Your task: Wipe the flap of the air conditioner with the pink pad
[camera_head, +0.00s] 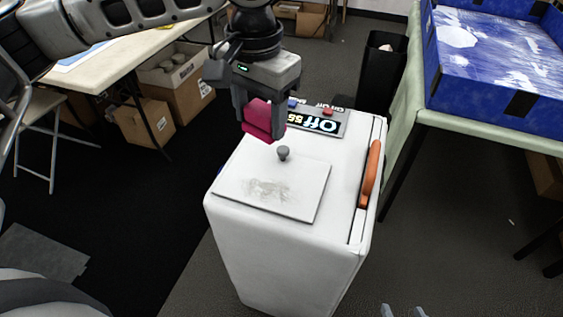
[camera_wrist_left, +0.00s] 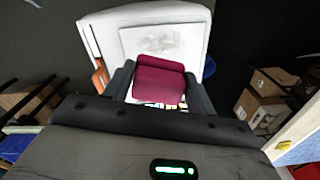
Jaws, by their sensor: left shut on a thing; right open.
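The air conditioner is a white box-shaped unit (camera_head: 285,250) in the middle of the head view. Its flap (camera_head: 300,205) is a flat white panel on top with a grey-brown smudge and a small grey knob (camera_head: 283,153). The flap also shows at the top of the left wrist view (camera_wrist_left: 135,45). My left gripper (camera_head: 260,130) is shut on the pink pad (camera_head: 257,117), held above the unit's far end, behind the knob. The pad appears apart from the flap. It fills the gap between the fingers in the left wrist view (camera_wrist_left: 160,82). My right gripper's fingertips (camera_head: 402,311) show at the bottom edge, open and empty.
A table with a blue box (camera_head: 490,55) stands right. A black bin (camera_head: 383,72) stands behind. Cardboard boxes (camera_head: 145,122) lie left.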

